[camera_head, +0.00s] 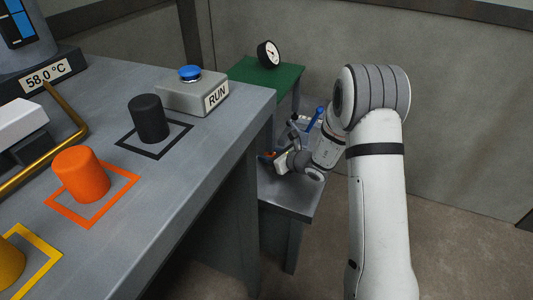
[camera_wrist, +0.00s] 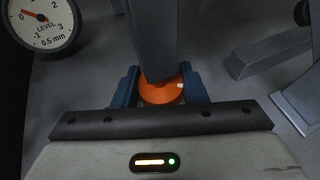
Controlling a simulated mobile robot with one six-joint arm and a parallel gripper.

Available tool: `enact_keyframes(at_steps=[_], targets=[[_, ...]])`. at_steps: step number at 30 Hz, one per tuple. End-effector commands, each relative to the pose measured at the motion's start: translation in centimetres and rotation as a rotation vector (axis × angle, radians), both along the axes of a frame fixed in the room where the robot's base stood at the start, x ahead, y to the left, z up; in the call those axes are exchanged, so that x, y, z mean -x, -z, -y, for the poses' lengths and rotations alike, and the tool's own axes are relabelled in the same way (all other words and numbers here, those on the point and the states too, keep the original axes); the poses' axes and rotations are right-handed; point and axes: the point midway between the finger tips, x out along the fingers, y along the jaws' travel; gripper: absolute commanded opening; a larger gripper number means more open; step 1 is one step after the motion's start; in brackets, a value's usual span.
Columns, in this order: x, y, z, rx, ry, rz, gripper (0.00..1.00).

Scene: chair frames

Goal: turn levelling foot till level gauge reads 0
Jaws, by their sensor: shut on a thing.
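The orange levelling foot (camera_wrist: 163,92) is round with a small white mark, under a grey leg (camera_wrist: 153,40) that hides part of it. My gripper (camera_wrist: 161,88) has its blue fingers on either side of the foot and is shut on it. The level gauge (camera_wrist: 42,20) is partly cut off at the top left of the wrist view. Its red needle points left, close to and slightly above the 0. In the head view, my gripper (camera_head: 279,161) is low beside the grey bench, its fingers too small to make out. A white dial (camera_head: 268,54) stands on the green top there.
A grey bench (camera_head: 225,120) fills the left, with a RUN button box (camera_head: 192,92), a black knob (camera_head: 149,119) and an orange knob (camera_head: 81,174). A green-topped stand (camera_head: 262,73) is behind my gripper. Grey bars (camera_wrist: 268,56) lie right of the foot. Floor at right is clear.

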Motion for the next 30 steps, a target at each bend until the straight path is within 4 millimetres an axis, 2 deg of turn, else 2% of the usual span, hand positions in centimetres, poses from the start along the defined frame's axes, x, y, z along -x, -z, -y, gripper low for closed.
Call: enact_keyframes(at_steps=[1, 4, 21, 30], targets=[[-0.2, -0.14, 0.6, 0.003, -0.014, -0.003, 0.16], [-0.29, -0.18, 0.77, 0.004, -0.08, -0.004, 0.16], [-0.75, -0.08, 0.88, 0.006, -0.584, 0.0, 0.16], [-0.85, 0.0, 0.87, 0.007, -0.764, 0.001, 0.16]])
